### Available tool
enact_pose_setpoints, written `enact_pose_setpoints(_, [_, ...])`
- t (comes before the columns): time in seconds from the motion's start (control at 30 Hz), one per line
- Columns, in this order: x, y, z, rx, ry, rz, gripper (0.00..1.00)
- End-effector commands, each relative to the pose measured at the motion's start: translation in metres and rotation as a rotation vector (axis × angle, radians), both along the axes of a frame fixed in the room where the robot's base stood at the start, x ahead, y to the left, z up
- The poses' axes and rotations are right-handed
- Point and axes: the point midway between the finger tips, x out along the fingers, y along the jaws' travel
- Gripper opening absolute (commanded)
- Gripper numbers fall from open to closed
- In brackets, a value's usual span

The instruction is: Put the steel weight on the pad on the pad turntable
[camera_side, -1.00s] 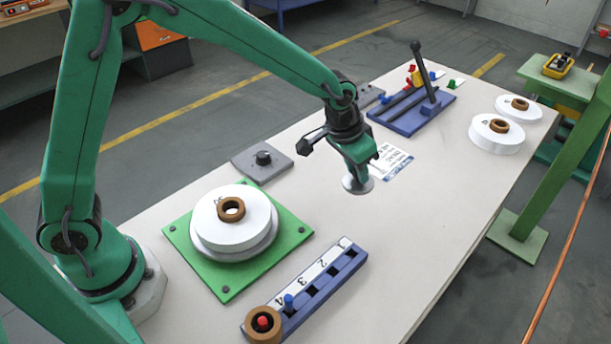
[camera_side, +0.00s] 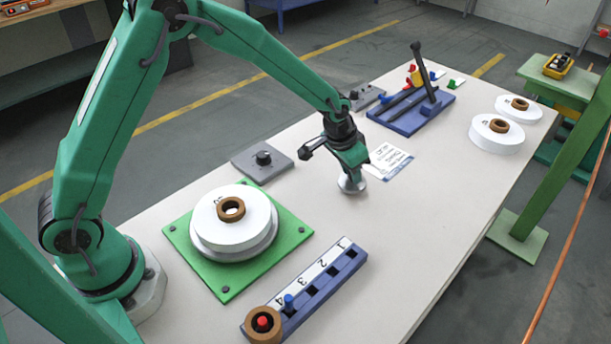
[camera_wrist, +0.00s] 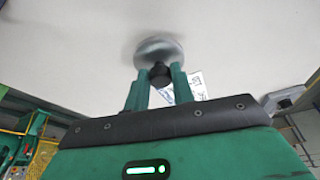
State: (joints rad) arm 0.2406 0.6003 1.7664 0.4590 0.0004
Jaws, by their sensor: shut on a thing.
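The steel weight (camera_side: 350,186) is a shiny round disc with a dark knob. My gripper (camera_side: 352,170) is shut on that knob, over the middle of the white table. Whether the weight touches the table cannot be told. In the wrist view the weight (camera_wrist: 158,48) sits beyond the fingertips (camera_wrist: 160,74), the knob between them. The pad turntable (camera_side: 205,249) is a grey disc on a green plate (camera_side: 291,231), to the left of my gripper. A thick white round pad (camera_side: 233,238) lies on it, with a brown ring (camera_side: 231,209) at its centre.
A blue numbered rack (camera_side: 318,284) with a blue peg lies in front. A grey knob box (camera_side: 262,161) stands behind the turntable. A blue lever fixture (camera_side: 411,112), a paper card (camera_side: 388,161) and two white rolls (camera_side: 496,135) are farther right. The table between weight and turntable is clear.

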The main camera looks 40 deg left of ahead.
Motion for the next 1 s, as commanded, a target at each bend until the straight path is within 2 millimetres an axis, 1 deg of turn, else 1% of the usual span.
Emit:
enact_pose_setpoints(0.03, [0.000,0.000,-0.006,0.000,0.001,0.000,0.00])
enact_pose_setpoints(0.17, [0.000,0.000,-0.014,0.000,-0.001,0.000,0.00])
enact_pose_setpoints(0.6, [0.000,0.000,-0.017,0.000,-0.001,0.000,0.00])
enact_pose_setpoints(0.63, [0.000,0.000,-0.018,0.000,0.001,0.000,0.30])
enact_pose_setpoints(0.7, [0.000,0.000,-0.018,0.000,0.001,0.000,0.44])
enact_pose_setpoints(0.73, [0.000,0.000,-0.018,0.000,0.001,0.000,0.46])
enact_pose_setpoints(1.0, [0.000,0.000,-0.017,0.000,0.000,0.000,0.46])
